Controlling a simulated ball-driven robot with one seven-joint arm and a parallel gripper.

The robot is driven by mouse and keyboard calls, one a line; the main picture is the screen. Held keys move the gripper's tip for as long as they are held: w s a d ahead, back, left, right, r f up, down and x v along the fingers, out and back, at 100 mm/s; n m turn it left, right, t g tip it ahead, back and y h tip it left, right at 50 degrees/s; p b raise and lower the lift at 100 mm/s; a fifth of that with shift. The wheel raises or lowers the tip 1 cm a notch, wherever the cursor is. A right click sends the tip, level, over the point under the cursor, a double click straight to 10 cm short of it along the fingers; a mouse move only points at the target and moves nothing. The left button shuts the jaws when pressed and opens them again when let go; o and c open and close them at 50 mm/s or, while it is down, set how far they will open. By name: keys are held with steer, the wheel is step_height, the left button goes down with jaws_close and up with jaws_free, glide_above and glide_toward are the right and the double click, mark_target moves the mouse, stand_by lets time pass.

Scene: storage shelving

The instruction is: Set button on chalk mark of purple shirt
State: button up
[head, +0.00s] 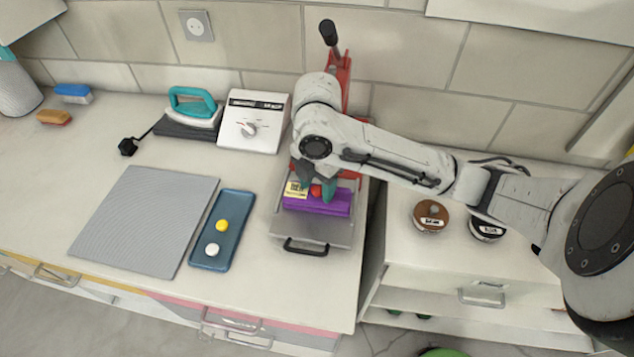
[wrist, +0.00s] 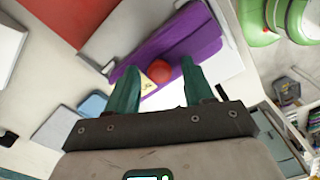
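The purple shirt (head: 318,204) lies folded on a grey plate with a black handle (head: 306,246); it also shows in the wrist view (wrist: 195,40). A round red button (head: 316,191) is at the shirt, between my fingertips in the wrist view (wrist: 158,71). My gripper (head: 315,187) has teal fingers, spread apart, with gaps visible on both sides of the button in the wrist view (wrist: 160,78). A yellow label (head: 296,189) lies beside the button. I cannot make out the chalk mark.
A blue tray (head: 207,257) holds a yellow button (head: 222,225) and a white button (head: 212,250). A grey mat (head: 140,220) lies left of it. A red press stand (head: 345,75) rises behind my gripper. An iron (head: 193,108) and a white dial box (head: 253,120) stand behind.

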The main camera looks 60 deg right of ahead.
mark_target(317, 189)
steer(key=shift+r, duration=0.1)
step_height(317, 189, up, 12)
steer(key=p, duration=0.1)
stand_by(0.5)
stand_by(0.5)
steer(key=shift+c, duration=0.4)
stand_by(0.4)
